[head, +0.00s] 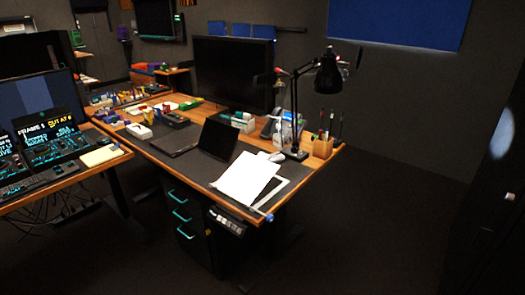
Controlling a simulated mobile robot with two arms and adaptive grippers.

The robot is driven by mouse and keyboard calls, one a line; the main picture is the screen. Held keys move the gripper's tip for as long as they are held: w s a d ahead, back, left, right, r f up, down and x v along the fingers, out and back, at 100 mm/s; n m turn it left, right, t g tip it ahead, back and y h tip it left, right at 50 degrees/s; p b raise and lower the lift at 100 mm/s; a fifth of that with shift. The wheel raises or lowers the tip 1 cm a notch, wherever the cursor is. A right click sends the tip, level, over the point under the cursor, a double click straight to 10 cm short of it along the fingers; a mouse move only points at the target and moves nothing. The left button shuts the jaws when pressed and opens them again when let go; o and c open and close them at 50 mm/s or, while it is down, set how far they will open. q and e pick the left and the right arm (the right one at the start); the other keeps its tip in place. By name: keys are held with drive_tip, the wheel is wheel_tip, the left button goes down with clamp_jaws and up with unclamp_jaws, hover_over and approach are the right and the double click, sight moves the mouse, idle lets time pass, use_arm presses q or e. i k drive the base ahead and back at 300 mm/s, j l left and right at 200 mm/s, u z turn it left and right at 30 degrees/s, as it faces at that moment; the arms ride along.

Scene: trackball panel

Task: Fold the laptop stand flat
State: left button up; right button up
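A white flat panel (247,178) stands tilted above a thin pale frame (277,192) near the front right corner of the desk. It looks like the laptop stand, raised open, though its hinge is too small to make out. A dark upright panel (218,140) stands just behind and left of it on the dark desk mat. A flat dark slab (176,140) lies left of that. Neither of my grippers is in view.
The wooden desk (142,147) also holds a monitor (233,72), a black lamp (328,75), a pen box (322,147), a pale mouse-like object (275,157) and small items. A second desk with screens (47,110) stands left. Dark floor (370,220) is clear at right.

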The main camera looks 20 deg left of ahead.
sight(244, 179)
drive_tip(key=i+u, duration=0.3)
drive_tip(key=u, duration=0.15)
drive_tip(key=i+l+u, duration=0.1)
drive_tip(key=i+u, duration=0.2)
drive_tip(key=u, duration=0.15)
drive_tip(key=i+l+u, duration=0.35)
drive_tip(key=i+l, duration=1.15)
drive_tip(key=k+l+u, duration=0.5)
drive_tip(key=k+l, duration=0.1)
drive_tip(key=l, duration=0.15)
